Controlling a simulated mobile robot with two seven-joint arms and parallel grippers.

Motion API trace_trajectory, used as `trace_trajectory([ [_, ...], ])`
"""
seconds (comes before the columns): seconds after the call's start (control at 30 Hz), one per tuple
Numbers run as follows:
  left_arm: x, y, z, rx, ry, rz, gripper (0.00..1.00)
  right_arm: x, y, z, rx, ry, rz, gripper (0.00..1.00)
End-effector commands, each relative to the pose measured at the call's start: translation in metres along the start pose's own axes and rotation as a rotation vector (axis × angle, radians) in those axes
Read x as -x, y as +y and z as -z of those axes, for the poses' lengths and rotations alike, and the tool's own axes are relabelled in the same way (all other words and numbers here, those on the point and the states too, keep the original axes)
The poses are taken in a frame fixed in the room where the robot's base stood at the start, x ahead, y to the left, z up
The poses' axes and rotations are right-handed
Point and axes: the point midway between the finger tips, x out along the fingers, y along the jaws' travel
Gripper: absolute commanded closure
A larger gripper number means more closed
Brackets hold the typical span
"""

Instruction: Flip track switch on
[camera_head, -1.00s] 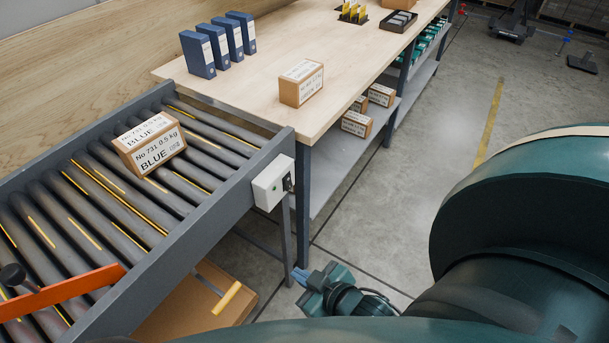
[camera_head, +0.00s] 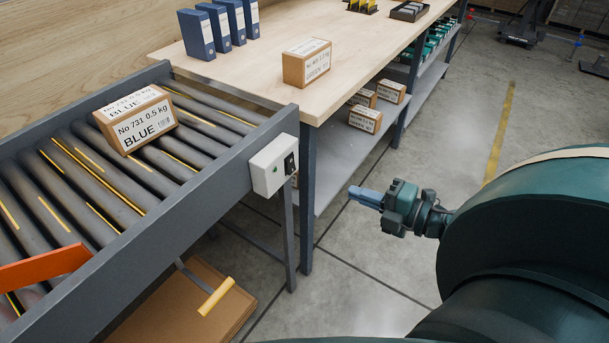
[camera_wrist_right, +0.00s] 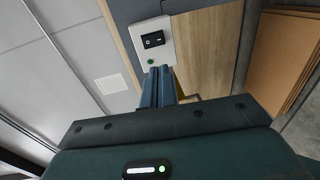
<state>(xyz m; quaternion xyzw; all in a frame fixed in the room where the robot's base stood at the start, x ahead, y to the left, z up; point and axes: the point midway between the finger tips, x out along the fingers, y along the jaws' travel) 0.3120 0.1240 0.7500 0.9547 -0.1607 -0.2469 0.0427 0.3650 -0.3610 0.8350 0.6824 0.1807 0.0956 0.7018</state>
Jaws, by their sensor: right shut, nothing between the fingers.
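The track switch is a black rocker (camera_head: 289,163) on a white box (camera_head: 270,172) fixed to the end of the roller track's side rail. A small green light sits on the box's front. In the right wrist view the black rocker (camera_wrist_right: 153,40) shows on its white plate, with the green light nearer my fingers. My right gripper (camera_head: 366,197) is shut and empty, to the right of the box and apart from it, pointing left toward it. In the wrist view its blue fingers (camera_wrist_right: 158,84) are together just below the plate. My left gripper is not in view.
A cardboard box (camera_head: 126,119) labelled BLUE lies on the roller track (camera_head: 213,177). An orange bar (camera_head: 42,268) crosses the rollers at left. The wooden table (camera_head: 337,70) holds blue binders (camera_head: 218,27) and a carton (camera_head: 307,63). Open floor lies right of the table leg.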

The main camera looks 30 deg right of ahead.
Motion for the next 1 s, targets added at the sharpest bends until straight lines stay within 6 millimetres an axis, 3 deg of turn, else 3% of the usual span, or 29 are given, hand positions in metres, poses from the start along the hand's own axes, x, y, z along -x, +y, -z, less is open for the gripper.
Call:
trace_trajectory([
  [0.23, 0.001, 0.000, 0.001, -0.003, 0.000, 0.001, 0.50, -0.017, 0.001, 0.000, -0.002, 0.000, -0.003, 1.00],
  [0.7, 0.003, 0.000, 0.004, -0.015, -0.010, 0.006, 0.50, -0.111, 0.002, 0.000, -0.003, -0.002, -0.005, 1.00],
  [1.0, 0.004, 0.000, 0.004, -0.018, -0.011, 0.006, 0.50, -0.139, 0.000, 0.000, -0.004, -0.002, -0.002, 1.00],
])
